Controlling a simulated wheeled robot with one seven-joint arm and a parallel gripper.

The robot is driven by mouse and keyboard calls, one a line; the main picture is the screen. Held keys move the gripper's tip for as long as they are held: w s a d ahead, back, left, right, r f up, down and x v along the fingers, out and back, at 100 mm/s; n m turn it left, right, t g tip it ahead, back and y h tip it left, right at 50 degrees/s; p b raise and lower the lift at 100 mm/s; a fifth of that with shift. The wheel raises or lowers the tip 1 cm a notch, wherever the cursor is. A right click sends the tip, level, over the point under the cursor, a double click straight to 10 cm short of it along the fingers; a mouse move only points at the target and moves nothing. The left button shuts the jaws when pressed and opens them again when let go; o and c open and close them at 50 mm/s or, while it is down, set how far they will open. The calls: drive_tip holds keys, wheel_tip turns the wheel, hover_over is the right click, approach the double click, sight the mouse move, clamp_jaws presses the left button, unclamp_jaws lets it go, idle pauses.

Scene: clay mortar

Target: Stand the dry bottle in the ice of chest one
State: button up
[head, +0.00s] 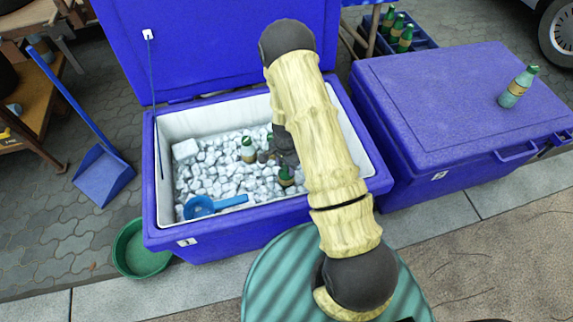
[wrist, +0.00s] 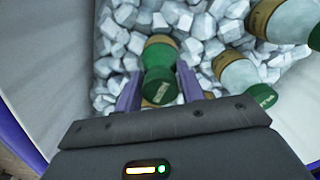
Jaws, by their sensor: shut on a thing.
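My gripper (wrist: 155,90) is shut on a green bottle (wrist: 160,55) with a tan label. The head view shows this bottle (head: 286,178) below my gripper (head: 284,158), inside the open blue chest (head: 225,247), at the right part of the ice (head: 215,180). It looks roughly upright; whether its base touches the ice is hidden. Pale, frosted-looking bottles with green caps are in the ice close by, such as one (head: 248,150) left of my gripper. In the wrist view a pale bottle (wrist: 236,72) is just right of the held one.
A blue scoop (head: 205,206) lies on the ice at the front. A closed blue chest (head: 450,100) stands to the right with a pale bottle (head: 516,88) on its lid. A crate (head: 420,43) of dark green bottles is behind. A green basin (head: 140,255) sits at front left.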

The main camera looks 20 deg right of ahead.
drive_tip(key=shift+f, duration=0.5)
drive_tip(key=o, duration=1.5)
drive_tip(key=shift+o, duration=0.2)
wheel_tip(320, 180, up, 27)
drive_tip(key=p, duration=2.3)
